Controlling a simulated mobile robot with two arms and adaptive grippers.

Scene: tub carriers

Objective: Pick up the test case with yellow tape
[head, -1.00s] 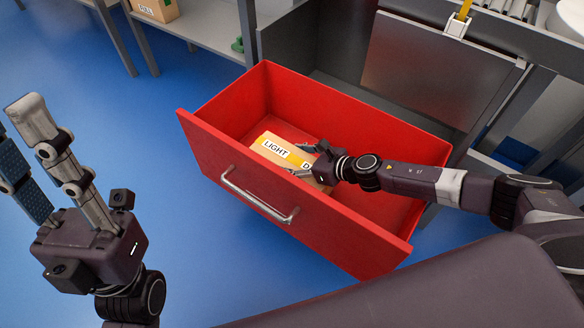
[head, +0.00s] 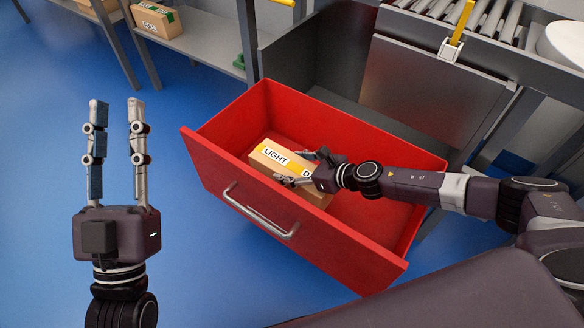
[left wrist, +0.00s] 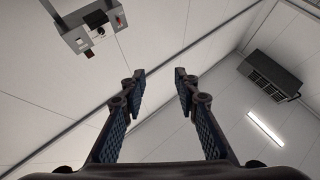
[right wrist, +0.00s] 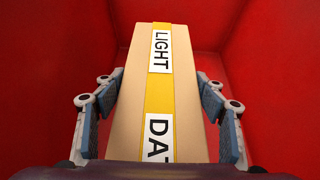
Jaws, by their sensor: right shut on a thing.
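The test case with yellow tape (head: 261,160) is a tan box with white labels, one reading LIGHT. It lies in the open red drawer (head: 210,160). In the right wrist view the case (right wrist: 130,85) runs lengthwise between the fingers. My right gripper (head: 303,168) reaches into the drawer and is shut on the case, a finger on each long side. Part of the second label is hidden by the gripper. My left gripper (head: 113,105) is open and empty, pointing up, left of the drawer. Its spread fingers (left wrist: 157,85) show against the ceiling in the left wrist view.
A shelf rack (head: 200,45) at the back left holds another box with green tape (head: 156,20). A roller conveyor (head: 490,20) and a grey cabinet (head: 430,80) stand behind the drawer. Blue floor (head: 60,130) is clear at the left.

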